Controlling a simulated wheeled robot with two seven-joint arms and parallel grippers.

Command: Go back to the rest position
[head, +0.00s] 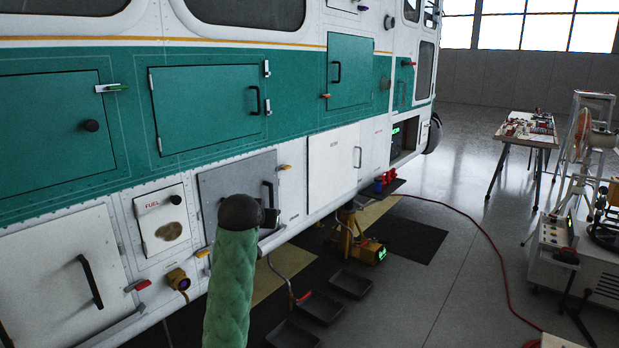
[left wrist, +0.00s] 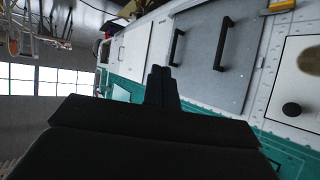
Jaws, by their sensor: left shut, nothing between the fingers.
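My left arm, in a green quilted sleeve, rises from the bottom of the head view left of centre, in front of the helicopter's side. Its dark wrist end hides most of my left gripper (head: 270,217), which is in front of the grey panel. In the left wrist view the fingers of my left gripper (left wrist: 161,84) are together, with nothing between them. The grey panel (head: 222,188) with its black handle looks closed. It also shows beyond the fingers in the left wrist view (left wrist: 200,62). My right gripper is not in view.
The white and green helicopter (head: 300,90) fills the left and centre. A yellow jack (head: 348,235) and dark trays (head: 320,307) are on the floor beneath it. A red hose (head: 490,245) crosses the open floor. A table (head: 527,130) and a cart (head: 553,250) stand at right.

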